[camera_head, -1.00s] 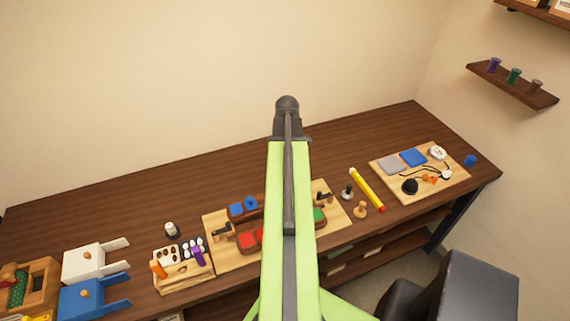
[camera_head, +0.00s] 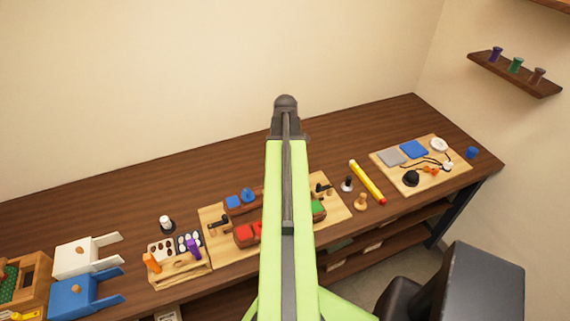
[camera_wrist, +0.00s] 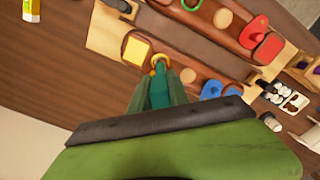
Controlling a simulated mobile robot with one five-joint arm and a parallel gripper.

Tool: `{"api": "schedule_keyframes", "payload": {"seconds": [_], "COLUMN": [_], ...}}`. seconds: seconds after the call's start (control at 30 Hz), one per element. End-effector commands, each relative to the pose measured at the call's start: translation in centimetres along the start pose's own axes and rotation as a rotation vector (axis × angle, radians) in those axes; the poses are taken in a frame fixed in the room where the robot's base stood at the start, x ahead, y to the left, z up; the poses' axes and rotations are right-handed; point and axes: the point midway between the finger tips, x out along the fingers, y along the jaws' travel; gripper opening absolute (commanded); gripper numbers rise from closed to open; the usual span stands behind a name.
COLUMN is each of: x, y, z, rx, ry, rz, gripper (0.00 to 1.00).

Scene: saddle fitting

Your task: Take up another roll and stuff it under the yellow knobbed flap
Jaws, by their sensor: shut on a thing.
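Tan round pieces, perhaps rolls, lie on the brown leather parts: one (camera_wrist: 188,75) right of the fingers, one (camera_wrist: 222,18) farther up. In the head view my arm hides the yellow flap and my gripper's fingers.
Red (camera_wrist: 262,42) and blue (camera_wrist: 212,90) knobbed flaps sit nearby on the same board (camera_head: 215,255). The table's back strip is clear.

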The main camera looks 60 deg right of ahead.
Motion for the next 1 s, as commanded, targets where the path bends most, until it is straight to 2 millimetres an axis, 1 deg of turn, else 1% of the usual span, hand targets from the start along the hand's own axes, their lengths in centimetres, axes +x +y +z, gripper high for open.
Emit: {"api": "schedule_keyframes", "payload": {"seconds": [0.57,1.0], "x": [0.06,0.95], "y": [0.01,0.02], "z": [0.20,0.21], "rx": [0.000,0.001], "ry": [0.000,0.000], "rz": [0.000,0.000], "gripper": [0.00,0.00]}}
